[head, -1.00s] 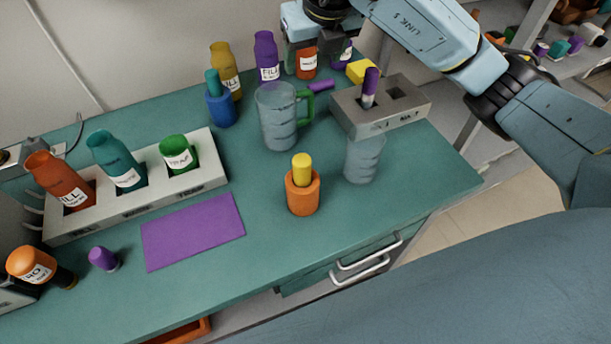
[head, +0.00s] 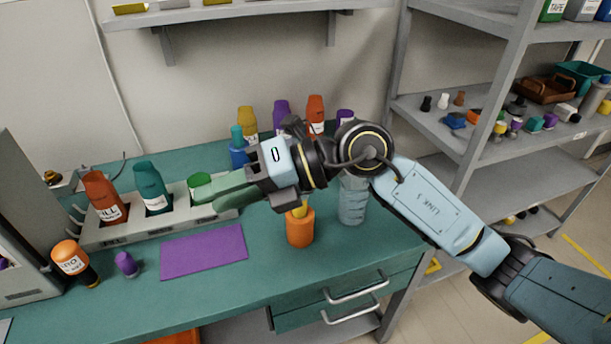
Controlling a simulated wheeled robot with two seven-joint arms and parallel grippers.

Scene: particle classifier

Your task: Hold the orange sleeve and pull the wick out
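The orange sleeve (head: 300,230) stands upright on the green bench in the head view. The yellow wick (head: 300,209) stands in its top, and my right gripper's body hides the wick's upper part. My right gripper (head: 212,197) reaches in from the right above the sleeve, with its greenish fingers pointing left past the wick towards the green bottle. The fingers look close together, but I cannot tell whether they are open or shut. I see nothing clearly held in them. My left gripper is not in view.
A white rack (head: 110,233) with several bottles stands at the left, and a purple mat (head: 203,252) lies left of the sleeve. A clear beaker (head: 352,204) stands to its right. Several bottles line the back. The bench front by the sleeve is clear.

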